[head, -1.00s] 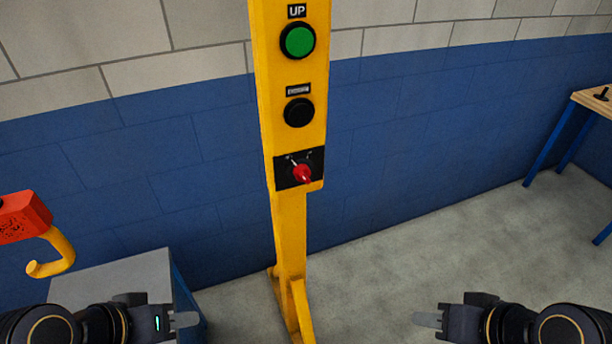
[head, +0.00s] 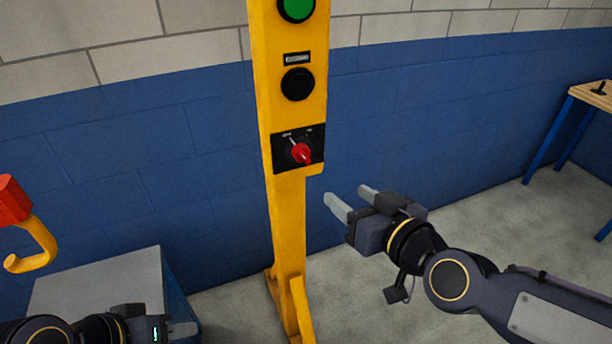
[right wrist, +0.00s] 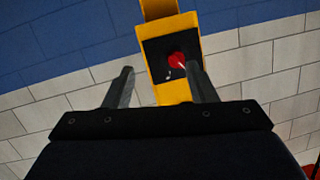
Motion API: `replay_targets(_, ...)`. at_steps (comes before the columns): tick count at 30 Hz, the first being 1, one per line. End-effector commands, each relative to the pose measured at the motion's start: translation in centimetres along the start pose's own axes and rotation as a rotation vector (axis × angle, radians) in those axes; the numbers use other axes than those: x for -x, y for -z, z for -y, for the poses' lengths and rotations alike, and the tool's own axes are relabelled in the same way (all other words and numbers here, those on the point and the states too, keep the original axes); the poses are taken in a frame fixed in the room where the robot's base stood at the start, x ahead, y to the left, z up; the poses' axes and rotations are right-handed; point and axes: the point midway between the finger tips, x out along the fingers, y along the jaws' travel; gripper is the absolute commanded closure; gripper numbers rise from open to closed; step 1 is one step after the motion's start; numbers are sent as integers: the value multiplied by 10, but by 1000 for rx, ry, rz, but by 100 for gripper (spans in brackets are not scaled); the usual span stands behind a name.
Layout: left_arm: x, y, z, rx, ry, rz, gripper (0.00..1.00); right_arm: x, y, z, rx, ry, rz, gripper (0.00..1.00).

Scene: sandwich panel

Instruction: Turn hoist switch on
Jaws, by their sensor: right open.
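The hoist switch (head: 301,153) is a red rotary knob on a black plate (head: 282,160), low on the yellow control post (head: 290,220). Its white pointer line slants to the upper left. The knob also shows in the right wrist view (right wrist: 176,60), beyond the fingers and nearer the right one. My right gripper (head: 353,198) is open and empty, to the right of and below the knob, apart from it. It also shows in the right wrist view (right wrist: 163,88). My left gripper (head: 184,331) is low at the left, away from the post; its jaw opening is unclear.
A green button (head: 296,8) and a black button (head: 298,84) sit above the switch. A yellow hook under a red block (head: 12,200) hangs at the left above a grey box (head: 100,285). A wooden-topped table (head: 595,95) stands far right.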

Motion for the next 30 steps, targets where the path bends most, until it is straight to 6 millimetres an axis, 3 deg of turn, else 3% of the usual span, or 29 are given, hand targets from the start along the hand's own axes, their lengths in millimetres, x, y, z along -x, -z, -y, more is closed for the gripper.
replay_targets(3,-16,-8,8,0,0,0,64,-25,1,19,78,-20,-115,48)
replay_targets(9,-23,-12,11,0,0,0,64,-38,11,31,149,-75,-221,48)
replay_targets(14,-24,-12,11,0,0,0,64,-50,16,31,156,-87,-233,48)
replay_targets(24,-27,-13,12,0,0,0,64,-100,28,28,155,-85,-233,48)
replay_targets(30,-27,-13,12,0,0,0,64,-113,32,26,155,-86,-233,48)
